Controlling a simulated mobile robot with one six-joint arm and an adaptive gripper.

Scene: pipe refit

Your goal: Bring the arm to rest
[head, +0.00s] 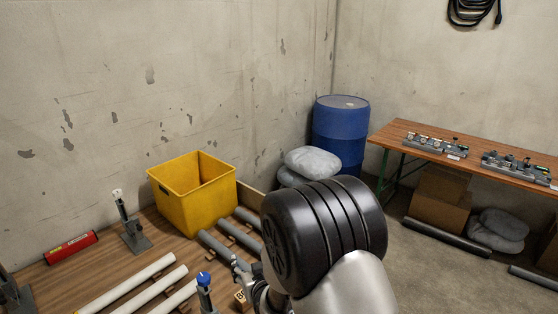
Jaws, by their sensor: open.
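My arm reaches in from the bottom of the head view, and its large black joint hides much of what lies behind it. My gripper (240,268) shows only in part, to the left of that joint. It is open, and I see nothing held in it. It is above the near part of the wooden table (112,262), close to grey pipes (218,245) and a blue-topped stand (204,290). Whether it touches any of these I cannot tell.
A yellow crate (193,218) stands on the table near the wall. A blue barrel (341,130) and a bench (400,130) with metal fixtures stand behind. Floor (430,275) at right is mostly clear.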

